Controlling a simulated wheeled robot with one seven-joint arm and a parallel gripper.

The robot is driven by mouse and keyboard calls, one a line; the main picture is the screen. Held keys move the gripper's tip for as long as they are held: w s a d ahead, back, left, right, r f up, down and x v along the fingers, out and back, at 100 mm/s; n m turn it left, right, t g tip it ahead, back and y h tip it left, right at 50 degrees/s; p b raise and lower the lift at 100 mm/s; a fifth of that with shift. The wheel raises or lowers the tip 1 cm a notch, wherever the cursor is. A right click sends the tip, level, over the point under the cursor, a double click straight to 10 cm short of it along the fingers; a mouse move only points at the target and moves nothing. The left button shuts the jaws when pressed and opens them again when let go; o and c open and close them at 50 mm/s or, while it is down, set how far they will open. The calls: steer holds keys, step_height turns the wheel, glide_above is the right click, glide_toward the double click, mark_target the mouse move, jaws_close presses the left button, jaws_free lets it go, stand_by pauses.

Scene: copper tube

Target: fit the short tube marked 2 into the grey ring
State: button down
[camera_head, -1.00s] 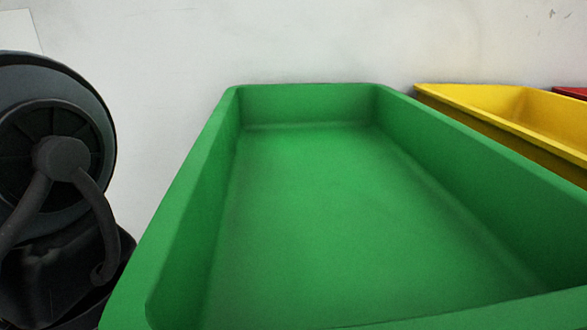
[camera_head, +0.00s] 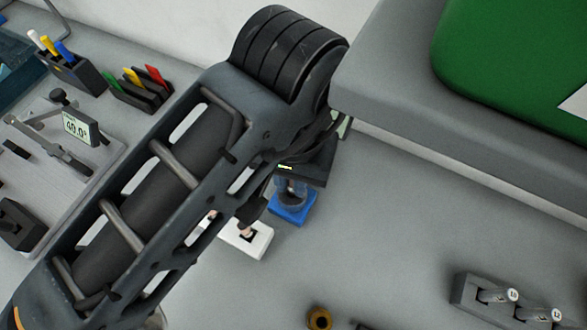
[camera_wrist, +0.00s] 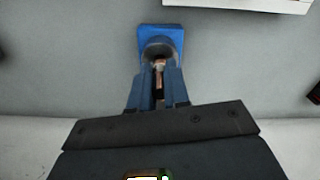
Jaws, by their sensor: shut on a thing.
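My gripper (camera_wrist: 158,92) points at the blue block (camera_wrist: 173,34), with its fingers close to the grey ring (camera_wrist: 158,47) on that block. The fingers are shut on a short copper tube (camera_wrist: 159,66), which shows as a narrow strip between them. The tube's far end is at the ring; I cannot tell whether it is inside or just above it. No mark on the tube is readable. In the head view my gripper (camera_head: 291,186) is over the blue block (camera_head: 291,210), and my arm hides much of the area.
A white block (camera_head: 257,243) with a copper piece stands beside the blue block. A grey holder (camera_head: 467,290) with marked tubes is at lower right, a brass-coloured round piece (camera_head: 320,318) at the bottom. A gauge reading 40.0 (camera_head: 77,127) lies left.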

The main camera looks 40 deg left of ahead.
steer(key=c, duration=1.1)
jaws_free()
step_height(320, 180, up, 12)
